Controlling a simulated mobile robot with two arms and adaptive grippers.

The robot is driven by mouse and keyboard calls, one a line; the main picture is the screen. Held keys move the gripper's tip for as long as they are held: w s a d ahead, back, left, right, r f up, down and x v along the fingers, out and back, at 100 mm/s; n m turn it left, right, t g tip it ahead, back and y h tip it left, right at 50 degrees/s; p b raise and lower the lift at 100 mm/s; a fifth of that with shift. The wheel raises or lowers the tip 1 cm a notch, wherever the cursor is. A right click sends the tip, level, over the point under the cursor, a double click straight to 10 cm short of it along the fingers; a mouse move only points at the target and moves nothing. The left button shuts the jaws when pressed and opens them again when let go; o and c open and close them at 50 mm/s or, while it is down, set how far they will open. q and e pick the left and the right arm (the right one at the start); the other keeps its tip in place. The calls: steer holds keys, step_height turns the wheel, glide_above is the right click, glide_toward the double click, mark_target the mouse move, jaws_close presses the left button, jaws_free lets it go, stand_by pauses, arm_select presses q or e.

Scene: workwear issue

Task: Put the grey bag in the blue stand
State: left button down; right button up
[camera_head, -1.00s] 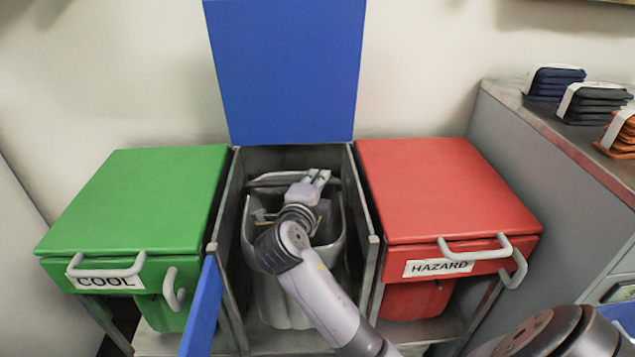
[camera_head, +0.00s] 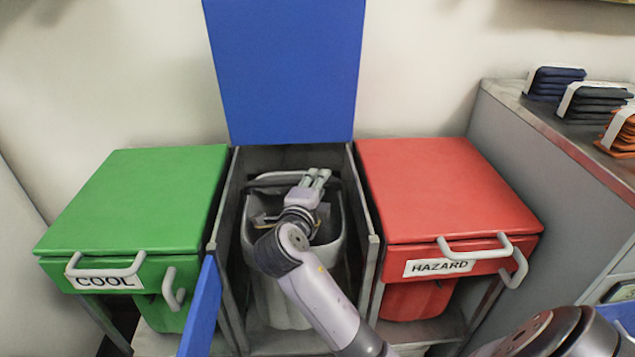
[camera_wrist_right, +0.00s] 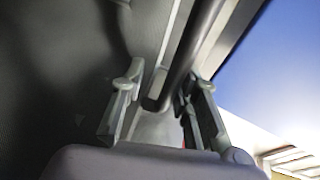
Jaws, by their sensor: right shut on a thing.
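The blue stand is the middle one, with a grey frame (camera_head: 232,215), its blue lid (camera_head: 285,70) raised and its blue front door (camera_head: 203,310) swung open. The grey bag (camera_head: 280,300) is upright inside it, between the side walls, with its mouth open. My right gripper (camera_head: 318,175) is at the back right of the bag's mouth, shut on its upper edge. The right wrist view shows the two fingers (camera_wrist_right: 160,112) on either side of a dark bar (camera_wrist_right: 188,55); the exact contact is unclear. My left gripper is not in view.
A closed green stand (camera_head: 140,195) marked COOL is on the left. A closed red stand (camera_head: 440,185) marked HAZARD is on the right. A grey counter (camera_head: 560,130) at the right holds several folded cloth stacks (camera_head: 590,103). The side walls leave little room.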

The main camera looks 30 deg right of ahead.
steer(key=o, duration=0.4)
steer(key=shift+d+f, duration=0.15)
steer(key=shift+f, duration=0.25)
steer(key=shift+c, duration=0.2)
steer(key=shift+w, duration=0.1)
steer(key=shift+r, duration=0.2)
